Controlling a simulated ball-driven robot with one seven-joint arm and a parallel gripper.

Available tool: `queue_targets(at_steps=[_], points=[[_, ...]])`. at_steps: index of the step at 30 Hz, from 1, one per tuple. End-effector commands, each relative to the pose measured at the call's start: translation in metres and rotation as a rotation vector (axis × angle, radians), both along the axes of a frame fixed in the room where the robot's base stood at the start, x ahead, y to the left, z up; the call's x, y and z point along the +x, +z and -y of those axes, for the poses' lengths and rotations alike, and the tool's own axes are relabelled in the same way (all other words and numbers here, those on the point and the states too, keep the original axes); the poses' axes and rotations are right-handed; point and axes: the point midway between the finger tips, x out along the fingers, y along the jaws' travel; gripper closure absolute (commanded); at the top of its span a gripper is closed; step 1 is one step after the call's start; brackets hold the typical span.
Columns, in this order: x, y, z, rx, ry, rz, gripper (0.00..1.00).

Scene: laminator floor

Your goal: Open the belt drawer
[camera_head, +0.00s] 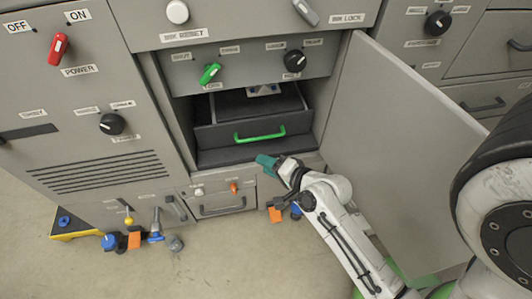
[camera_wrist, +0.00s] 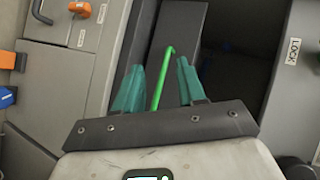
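The dark drawer (camera_head: 220,133) with a green bar handle (camera_head: 260,136) sits low inside an open cabinet compartment. Its open top and part of its inside show behind the front. I take it as the belt drawer; no label on it is readable. My gripper (camera_head: 267,162) has teal fingers and is just below and in front of the handle in the head view. In the wrist view my gripper (camera_wrist: 159,68) is open, and the green handle (camera_wrist: 162,78) runs lengthwise between the two spread fingers. Nothing is gripped.
The grey cabinet door (camera_head: 395,150) stands swung open to the right, beside my arm. A green knob (camera_head: 209,73) and a black knob (camera_head: 295,61) are above the drawer. A small lower drawer (camera_head: 222,205) is beneath. Coloured items (camera_head: 134,240) lie along the cabinet's foot; nearer floor is clear.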

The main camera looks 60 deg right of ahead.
Motion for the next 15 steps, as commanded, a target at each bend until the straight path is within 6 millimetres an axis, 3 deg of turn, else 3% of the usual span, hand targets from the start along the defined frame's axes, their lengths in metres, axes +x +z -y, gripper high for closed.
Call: queue_targets(at_steps=[1, 6, 11, 15], points=[[-0.007, -0.019, 0.017, 0.046, -0.091, 0.069, 0.6], [-0.025, -0.025, 0.053, 0.146, -0.288, 0.244, 0.6], [-0.028, -0.024, 0.065, 0.172, -0.341, 0.297, 0.6], [-0.015, -0.026, 0.072, 0.172, -0.341, 0.298, 0.6]])
